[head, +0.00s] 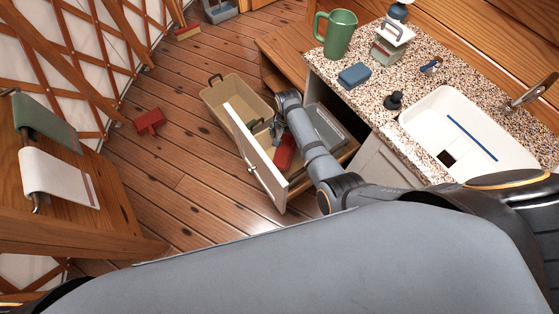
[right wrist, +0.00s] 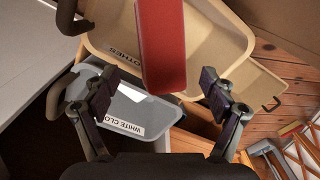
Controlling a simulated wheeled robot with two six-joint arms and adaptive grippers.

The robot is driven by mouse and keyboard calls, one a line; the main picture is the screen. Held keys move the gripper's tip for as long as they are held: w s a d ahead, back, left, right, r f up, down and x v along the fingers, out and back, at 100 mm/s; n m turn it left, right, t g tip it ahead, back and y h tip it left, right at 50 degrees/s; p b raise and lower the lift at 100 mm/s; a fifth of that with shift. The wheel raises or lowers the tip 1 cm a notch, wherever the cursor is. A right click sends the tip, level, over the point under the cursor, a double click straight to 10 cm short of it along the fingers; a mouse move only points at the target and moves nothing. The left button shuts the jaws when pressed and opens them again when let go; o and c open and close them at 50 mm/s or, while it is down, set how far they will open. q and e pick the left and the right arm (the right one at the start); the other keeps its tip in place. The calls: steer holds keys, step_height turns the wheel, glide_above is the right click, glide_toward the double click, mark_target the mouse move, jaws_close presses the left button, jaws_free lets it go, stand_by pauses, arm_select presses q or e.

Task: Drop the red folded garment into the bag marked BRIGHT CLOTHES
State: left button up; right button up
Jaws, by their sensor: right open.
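The red folded garment (right wrist: 162,45) shows upright in the right wrist view, over a tan bag (right wrist: 215,45). In the head view the garment (head: 284,152) is at the pulled-out drawer, partly behind my arm. My right gripper (right wrist: 158,88) is open, with gaps between both fingers and the garment; it shows small in the head view (head: 274,130). I cannot tell whether the garment rests on anything. The tan bag's label is partly hidden; only the end of CLOTHES reads. A grey bag (right wrist: 120,110) beside it reads WHITE CLO. My left gripper is not in view.
The drawer front (head: 255,160) stands out from the counter (head: 350,100). The counter holds a green mug (head: 336,33), a blue sponge (head: 354,76) and a sink (head: 465,135). Green and white cloths hang over the wooden table (head: 70,210) at left. A red object (head: 149,121) lies on the floor.

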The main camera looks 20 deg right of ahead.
step_height(320, 180, up, 8)
steer(key=shift+f, duration=0.25)
stand_by(0.6)
